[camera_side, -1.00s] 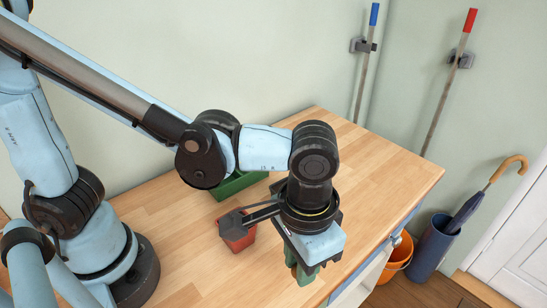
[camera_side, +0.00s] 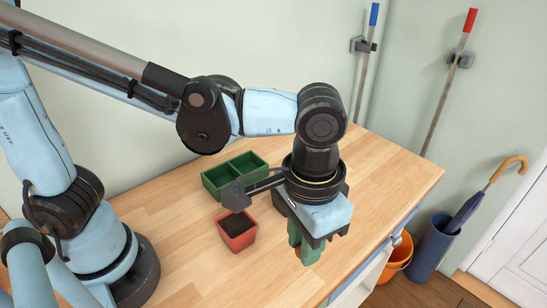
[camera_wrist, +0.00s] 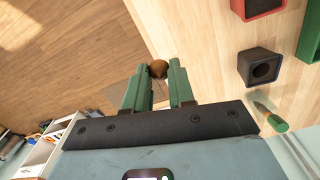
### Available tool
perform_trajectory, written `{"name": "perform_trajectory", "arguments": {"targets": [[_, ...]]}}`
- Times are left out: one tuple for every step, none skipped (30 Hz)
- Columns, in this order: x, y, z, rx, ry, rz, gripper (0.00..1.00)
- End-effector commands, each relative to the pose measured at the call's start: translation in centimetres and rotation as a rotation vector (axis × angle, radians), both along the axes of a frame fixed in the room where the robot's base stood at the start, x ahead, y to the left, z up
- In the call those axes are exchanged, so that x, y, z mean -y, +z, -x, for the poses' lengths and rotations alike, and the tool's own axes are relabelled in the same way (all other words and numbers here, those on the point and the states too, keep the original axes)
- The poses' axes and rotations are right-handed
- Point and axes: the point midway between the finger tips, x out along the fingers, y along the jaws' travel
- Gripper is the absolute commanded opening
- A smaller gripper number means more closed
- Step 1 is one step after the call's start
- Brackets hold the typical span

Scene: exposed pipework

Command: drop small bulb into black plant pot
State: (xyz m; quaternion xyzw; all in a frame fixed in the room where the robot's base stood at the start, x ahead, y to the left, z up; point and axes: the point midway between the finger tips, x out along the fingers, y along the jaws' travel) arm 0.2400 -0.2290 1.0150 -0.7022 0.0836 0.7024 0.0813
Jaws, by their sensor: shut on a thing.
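My gripper (camera_side: 304,250) has green fingers and hangs over the right front part of the wooden bench in the side view. In the wrist view my gripper (camera_wrist: 159,74) is shut on a small brown bulb (camera_wrist: 158,69), held at the fingertips. The bulb is hidden in the side view. The black plant pot (camera_wrist: 260,67) is square with a dark inside and stands on the bench, to the right of the fingers in the wrist view and apart from them. I cannot make it out in the side view, where my arm covers part of the bench.
A red pot of dark soil (camera_side: 238,232) and a green two-compartment tray (camera_side: 235,176) stand on the bench. A green-handled tool (camera_wrist: 271,116) lies near the black pot. An orange bucket (camera_side: 397,255) and a blue umbrella stand (camera_side: 432,248) are on the floor.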

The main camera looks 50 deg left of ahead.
Motion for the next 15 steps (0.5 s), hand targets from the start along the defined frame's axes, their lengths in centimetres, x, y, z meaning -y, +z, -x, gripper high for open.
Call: {"name": "perform_trajectory", "arguments": {"targets": [[-1.2, 0.5, -1.8, 0.0, 0.013, 0.0, 0.0], [-1.9, 0.8, -2.7, 0.0, 0.013, 0.0, 0.0], [-2.9, 1.2, -4.0, 0.0, 0.015, 0.0, 0.0], [-3.7, 1.4, -4.9, 0.0, 0.015, 0.0, 0.0], [-4.5, 1.7, -5.7, 0.0, 0.015, 0.0, 0.0], [-5.6, 2.1, -6.8, 0.0, 0.014, 0.0, 0.0], [-6.5, 2.4, -7.5, 0.0, 0.013, 0.0, 0.0], [-7.3, 2.6, -8.2, 0.0, 0.013, 0.0, 0.0], [-8.4, 2.9, -9.0, 0.0, 0.012, 0.0, 0.0], [-9.2, 3.2, -9.6, 0.0, 0.011, 0.0, 0.0], [-9.9, 3.4, -10.1, 0.0, 0.011, 0.0, 0.0], [-10.9, 3.6, -10.6, 0.0, 0.01, 0.0, 0.0], [-11.5, 3.8, -11.0, 0.0, 0.01, 0.0, 0.0], [-12.0, 3.9, -11.3, 0.0, 0.008, 0.0, 0.0], [-12.7, 4.1, -11.6, 0.0, 0.006, 0.0, 0.0]]}}
